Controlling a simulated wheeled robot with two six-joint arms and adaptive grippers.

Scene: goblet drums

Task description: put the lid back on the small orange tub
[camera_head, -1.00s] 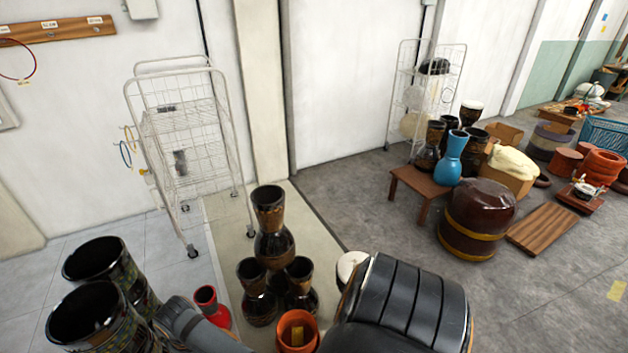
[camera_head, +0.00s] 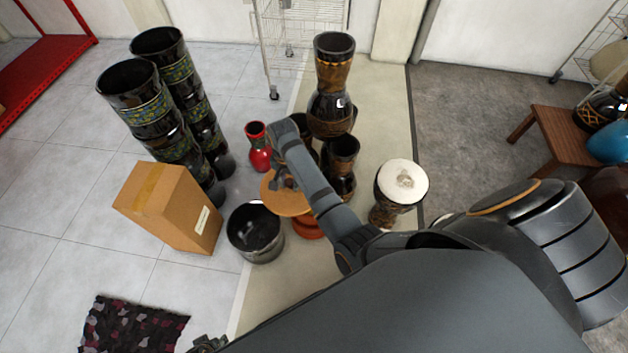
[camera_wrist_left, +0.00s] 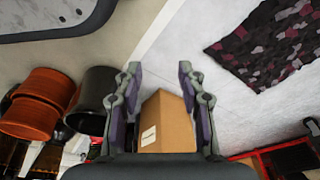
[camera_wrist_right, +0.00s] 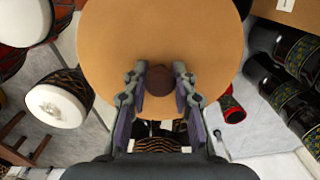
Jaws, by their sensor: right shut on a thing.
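The tan round lid (camera_head: 270,199) has a dark brown knob (camera_wrist_right: 160,80), and my right gripper (camera_wrist_right: 160,82) is shut on that knob. In the head view the right gripper (camera_head: 283,178) and lid are over the small orange tub (camera_head: 308,228), whose top is mostly hidden. I cannot tell whether lid and tub touch. In the right wrist view the lid covers whatever is behind it. Orange ware shows at the left of the left wrist view (camera_wrist_left: 45,90). My left gripper (camera_wrist_left: 160,95) is open and empty, low at the bottom of the head view (camera_head: 208,343).
A dark metal pot (camera_head: 255,232) stands close left of the tub, with a cardboard box (camera_head: 170,207) beyond. A red vase (camera_head: 258,148), dark goblet drums (camera_head: 332,85) and a white-topped drum (camera_head: 402,182) crowd behind and right.

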